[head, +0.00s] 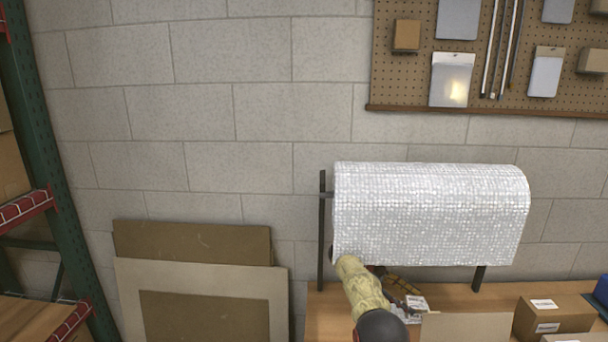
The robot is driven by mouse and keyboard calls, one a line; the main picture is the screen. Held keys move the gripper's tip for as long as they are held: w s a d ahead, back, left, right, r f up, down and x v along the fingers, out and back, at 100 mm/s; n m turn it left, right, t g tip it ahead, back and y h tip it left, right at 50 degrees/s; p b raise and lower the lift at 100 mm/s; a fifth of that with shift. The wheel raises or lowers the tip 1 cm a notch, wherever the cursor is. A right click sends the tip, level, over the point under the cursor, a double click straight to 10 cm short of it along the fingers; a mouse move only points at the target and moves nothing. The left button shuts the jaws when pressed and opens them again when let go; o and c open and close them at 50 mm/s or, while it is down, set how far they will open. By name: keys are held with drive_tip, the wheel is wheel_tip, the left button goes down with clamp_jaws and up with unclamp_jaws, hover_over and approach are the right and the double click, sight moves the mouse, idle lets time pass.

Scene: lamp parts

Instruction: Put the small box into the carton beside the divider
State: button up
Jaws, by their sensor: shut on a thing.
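My gripper (398,300) is low in the middle of the head view, over the workbench, partly hidden behind my own arm. It is shut on what looks like the small box, of which a small pale, printed patch (416,302) shows. The fingertips are too small and covered to make out exactly. A tan cardboard panel (467,328), apparently the carton's upper wall, stands just right of and nearer than the gripper. The carton's inside and the divider are not visible.
A wooden workbench (328,299) runs along the wall. A large bubble-wrap roll (430,213) on a dark stand is behind the gripper. A closed labelled box (553,316) stands right of the carton. Flat boards (195,245) lean at left, near a green rack (50,150).

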sight(415, 308)
drive_tip(key=shift+s+a+r, duration=0.1)
drive_tip(key=shift+a, duration=0.25)
drive_tip(key=shift+s+a+r+n+t+h, duration=0.15)
drive_tip(key=shift+s+a+n+t+h, duration=0.1)
drive_tip(key=shift+s+a+n+t, duration=0.3)
drive_tip(key=shift+s+a+r+n+t+h, duration=0.15)
drive_tip(key=shift+s+a+n+t+h, duration=0.1)
drive_tip(key=shift+s+n+t, duration=0.35)
drive_tip(key=s+a+r+n+t+y, duration=0.2)
drive_tip(key=s+a+n+t+y, duration=0.2)
drive_tip(key=s+a+n+t, duration=0.2)
drive_tip(key=s+a+r+n+t+y, duration=0.2)
drive_tip(key=s+a+n+t+y, duration=0.2)
drive_tip(key=s+a+n+t, duration=0.3)
drive_tip(key=n+t, duration=0.2)
drive_tip(key=n, duration=0.2)
drive_tip(key=shift+r+y, duration=0.25)
drive_tip(key=shift+y, duration=0.15)
drive_tip(key=shift+a+f, duration=0.1)
drive_tip(key=shift+f, duration=0.05)
drive_tip(key=shift+c, duration=0.2)
